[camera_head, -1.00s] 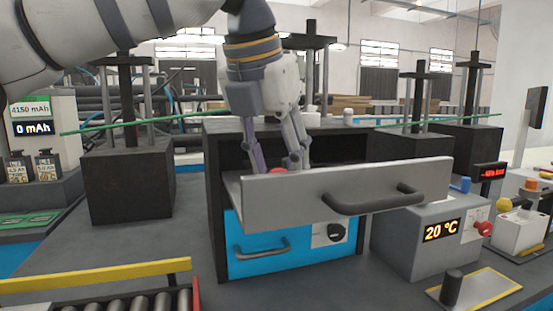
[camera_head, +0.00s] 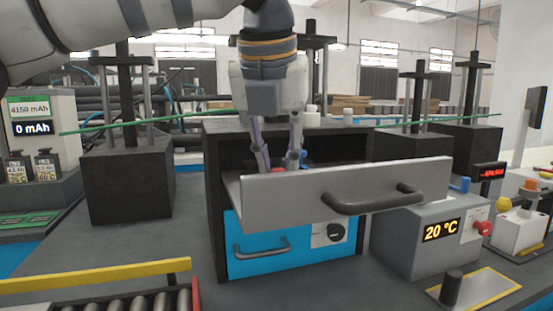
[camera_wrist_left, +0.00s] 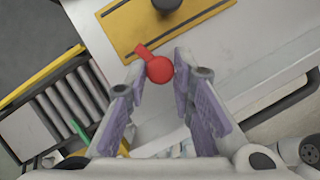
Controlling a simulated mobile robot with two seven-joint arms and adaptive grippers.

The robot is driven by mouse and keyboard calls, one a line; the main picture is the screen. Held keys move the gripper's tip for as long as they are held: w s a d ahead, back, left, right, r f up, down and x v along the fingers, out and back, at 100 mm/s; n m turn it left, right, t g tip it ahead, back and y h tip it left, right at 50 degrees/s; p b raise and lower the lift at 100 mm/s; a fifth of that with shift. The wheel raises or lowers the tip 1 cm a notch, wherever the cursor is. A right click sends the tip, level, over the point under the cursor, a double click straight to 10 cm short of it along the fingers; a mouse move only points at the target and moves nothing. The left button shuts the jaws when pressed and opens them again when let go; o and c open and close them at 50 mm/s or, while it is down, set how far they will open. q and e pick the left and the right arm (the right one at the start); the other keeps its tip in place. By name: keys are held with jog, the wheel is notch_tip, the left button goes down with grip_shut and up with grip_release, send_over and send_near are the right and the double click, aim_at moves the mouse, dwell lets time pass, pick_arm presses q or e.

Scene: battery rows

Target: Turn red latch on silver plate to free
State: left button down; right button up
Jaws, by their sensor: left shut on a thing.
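The red latch (camera_wrist_left: 159,69) shows in the left wrist view as a round knob with a short arm pointing up and left, over a pale silver surface (camera_wrist_left: 222,98). In the head view only a sliver of red (camera_head: 278,171) shows behind the front of the pulled-out silver drawer (camera_head: 300,190). My left gripper (camera_head: 278,168) points down behind that front, its fingertips partly hidden. In the left wrist view its two fingers (camera_wrist_left: 160,80) are on either side of the knob, shut on it. My right gripper is not in view.
The drawer's dark handle (camera_head: 372,201) sticks out in front. A blue drawer (camera_head: 262,258) is below. A grey box reading 20 °C (camera_head: 425,245) stands to the right, and a roller conveyor (camera_head: 130,300) lies front left. Dark press blocks (camera_head: 128,185) stand behind.

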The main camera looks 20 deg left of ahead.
pick_arm(q)
jog(key=n, duration=0.2)
jog(key=n+y, duration=0.1)
jog(key=shift+d+n, duration=0.2)
jog(key=shift+n, duration=0.2)
jog(key=n+g+y, duration=0.1)
jog(key=n, duration=0.2)
jog(key=shift+w+d+y, duration=0.1)
jog(key=shift+y, duration=0.2)
jog(key=n, duration=0.2)
jog(key=n+g+y, duration=0.1)
jog(key=n, duration=0.1)
jog(key=shift+w+d+n+g, duration=0.15)
jog(key=shift+n+g, duration=0.15)
jog(key=shift+n, duration=0.1)
jog(key=shift+w+n+g+y, duration=0.1)
jog(key=shift+n+g+y, duration=0.35)
jog(key=shift+n, duration=1.15)
jog(key=shift+f, duration=0.1)
jog(key=c, duration=1.4)
grip_release()
jog(key=shift+o, duration=0.2)
jog(key=shift+h, duration=0.25)
